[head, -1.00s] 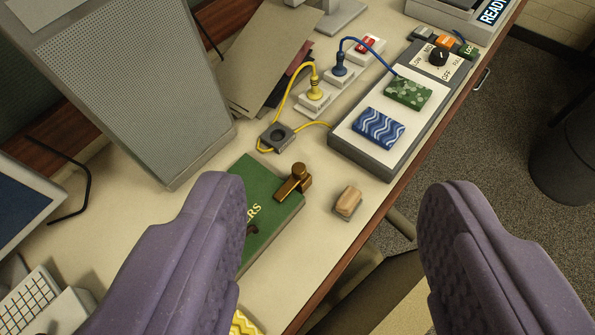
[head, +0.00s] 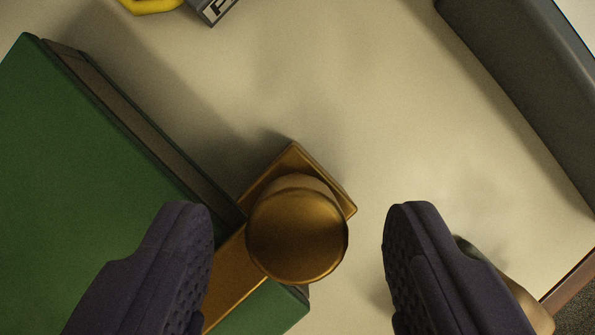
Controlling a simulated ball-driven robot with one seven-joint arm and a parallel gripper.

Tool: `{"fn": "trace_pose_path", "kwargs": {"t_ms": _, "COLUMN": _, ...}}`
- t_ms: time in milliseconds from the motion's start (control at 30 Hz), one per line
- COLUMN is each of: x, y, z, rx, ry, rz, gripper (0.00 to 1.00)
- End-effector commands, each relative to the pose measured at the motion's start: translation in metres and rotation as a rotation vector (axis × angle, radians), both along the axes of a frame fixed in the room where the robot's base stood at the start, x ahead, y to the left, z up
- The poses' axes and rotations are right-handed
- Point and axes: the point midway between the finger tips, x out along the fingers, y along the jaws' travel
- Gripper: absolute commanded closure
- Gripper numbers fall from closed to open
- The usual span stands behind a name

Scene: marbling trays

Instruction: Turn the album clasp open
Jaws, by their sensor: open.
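The green album (head: 75,190) lies on the table at the left, its page edge facing up and right. The brass clasp has a round knob (head: 297,235) on a flat bar (head: 237,277) that reaches over the album's edge, with a square brass base (head: 293,160) beyond the edge. My gripper (head: 297,225) is open, with one purple finger on each side of the knob. The left finger is over the album and the right finger over the table. Gaps show between both fingers and the knob; the fingers hide part of the album and bar.
A dark grey tray side (head: 530,85) stands at the upper right. A yellow cable (head: 150,4) and a small grey block (head: 212,8) are at the top. A tan object (head: 520,300) is partly hidden behind the right finger, near the table edge (head: 572,283). Bare table lies above the clasp.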

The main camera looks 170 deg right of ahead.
Motion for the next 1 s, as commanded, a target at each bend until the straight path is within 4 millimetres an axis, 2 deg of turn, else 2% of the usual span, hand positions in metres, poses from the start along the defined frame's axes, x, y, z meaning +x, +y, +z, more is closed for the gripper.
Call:
{"fn": "trace_pose_path", "kwargs": {"t_ms": 100, "x": 0.0034, "y": 0.0006, "z": -0.008, "rx": 0.0, "ry": -0.001, "rz": 0.0, "gripper": 0.42}}
{"fn": "trace_pose_path", "kwargs": {"t_ms": 367, "x": 0.0041, "y": 0.0008, "z": -0.008, "rx": 0.001, "ry": -0.002, "rz": 0.0, "gripper": 0.42}}
{"fn": "trace_pose_path", "kwargs": {"t_ms": 600, "x": 0.004, "y": 0.0008, "z": -0.008, "rx": 0.0, "ry": -0.001, "rz": 0.0, "gripper": 0.97}}
{"fn": "trace_pose_path", "kwargs": {"t_ms": 633, "x": 0.0039, "y": 0.0008, "z": -0.008, "rx": 0.001, "ry": -0.001, "rz": -0.001, "gripper": 1.0}}
{"fn": "trace_pose_path", "kwargs": {"t_ms": 1000, "x": 0.004, "y": 0.0001, "z": -0.0082, "rx": 0.001, "ry": -0.001, "rz": 0.034, "gripper": 1.0}}
